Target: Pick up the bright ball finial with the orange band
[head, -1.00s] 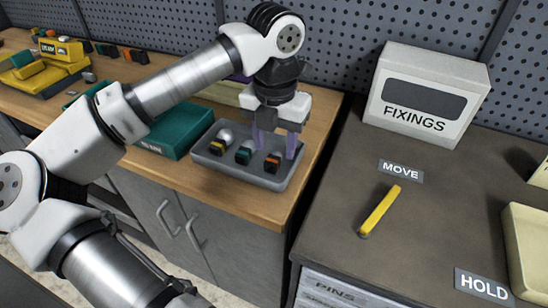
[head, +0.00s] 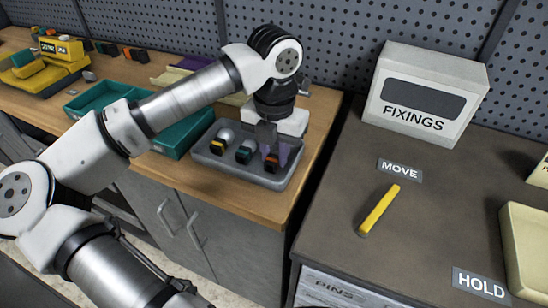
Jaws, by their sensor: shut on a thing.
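The piece with the orange band (head: 271,163) stands at the right end of the grey tray (head: 240,177). Only its dark front and orange band show; its upper part is hidden by my gripper (head: 275,152). My gripper points down into the tray, its purplish fingers shut on this piece. A piece with a yellow band (head: 217,146) stands at the tray's left, with a pale ball (head: 226,134) just behind it. A piece with a teal band (head: 243,154) stands in the middle, close to the left finger.
A teal bin (head: 177,137) lies left of the tray. Across a gap, the dark counter holds a FIXINGS box (head: 425,95), a yellow bar (head: 379,209), MOVE and HOLD labels, and a cream tray (head: 526,250). Much of that counter is clear.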

